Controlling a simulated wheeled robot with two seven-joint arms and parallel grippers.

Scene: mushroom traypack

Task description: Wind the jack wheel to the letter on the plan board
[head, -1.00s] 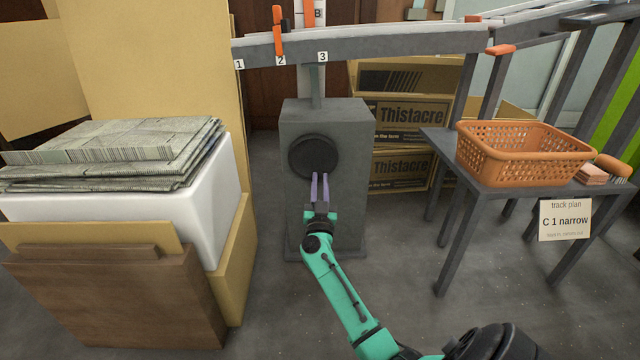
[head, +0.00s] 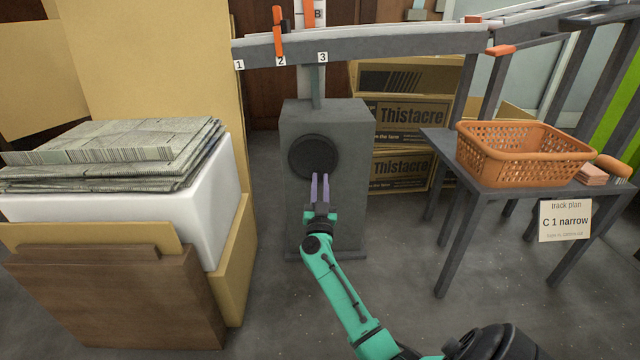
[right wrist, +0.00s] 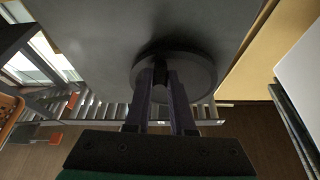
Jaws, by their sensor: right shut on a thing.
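The jack wheel (head: 313,154) is a dark round disc on the front of a grey jack housing (head: 350,130). My right gripper (head: 320,176) reaches up from below to the wheel's lower edge. In the right wrist view, its fingers (right wrist: 160,75) are shut on a small dark knob at the wheel's (right wrist: 195,72) rim. The plan board (head: 565,221) is a pale card at the right reading "track plan", "C 1 narrow". A letter scale (head: 318,14) above the housing shows a "B"; other letters are hidden. My left gripper is not in view.
A grey rail (head: 400,40) with number tags 1, 2 and 3 runs above the housing. An orange basket (head: 525,165) stands on a grey table (head: 465,180) at the right. Newspapers (head: 110,150) lie on a white box at the left. Cartons (head: 410,113) stand behind.

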